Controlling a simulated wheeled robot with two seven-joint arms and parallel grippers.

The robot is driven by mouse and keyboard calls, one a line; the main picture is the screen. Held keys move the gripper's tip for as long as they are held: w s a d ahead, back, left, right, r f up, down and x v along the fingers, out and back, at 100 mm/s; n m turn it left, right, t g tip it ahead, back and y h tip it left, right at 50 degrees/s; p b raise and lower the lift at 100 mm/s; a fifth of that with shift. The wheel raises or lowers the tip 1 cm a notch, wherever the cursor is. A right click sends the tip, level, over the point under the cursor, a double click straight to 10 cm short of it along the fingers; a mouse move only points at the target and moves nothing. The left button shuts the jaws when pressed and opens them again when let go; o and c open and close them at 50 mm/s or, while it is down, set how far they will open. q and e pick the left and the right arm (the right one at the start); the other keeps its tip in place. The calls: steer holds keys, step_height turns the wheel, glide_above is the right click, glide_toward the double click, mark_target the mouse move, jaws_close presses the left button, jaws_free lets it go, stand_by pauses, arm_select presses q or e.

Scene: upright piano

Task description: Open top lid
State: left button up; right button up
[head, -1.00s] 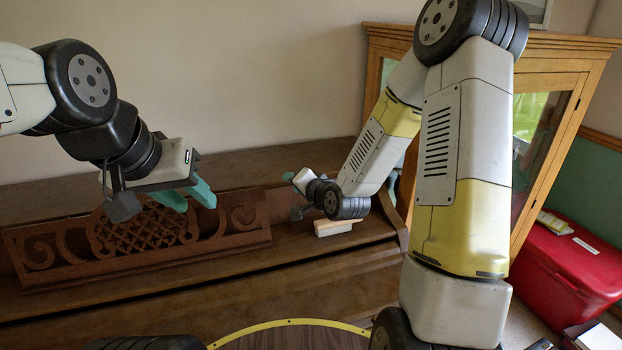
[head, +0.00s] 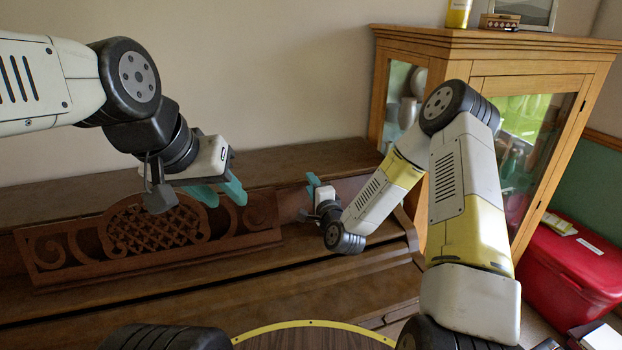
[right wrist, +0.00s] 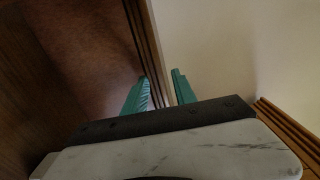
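The piano's brown top lid (head: 270,171) lies flat and closed along the wall in the head view. My right gripper (head: 313,184) is at the lid's front edge, right of the carved panel, fingers pointing up. In the right wrist view my right gripper (right wrist: 163,90) is open, with its two teal fingers apart. A wooden edge (right wrist: 146,42) runs between them, with dark wood on the left and pale wall on the right. Contact cannot be told. My left gripper (head: 221,192) is open and empty, in front of the carved panel and above the piano's front.
The carved music panel (head: 150,238) stands on the piano front. A wooden glass cabinet (head: 462,75) stands right of the piano, close to my right arm. A red bin (head: 572,262) is at far right.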

steer(key=shift+w+a, duration=0.15)
steer(key=shift+w, duration=0.4)
steer(key=shift+c, duration=0.4)
jaws_close()
steer(key=shift+r, duration=0.1)
steer(key=shift+r, duration=0.15)
stand_by(0.4)
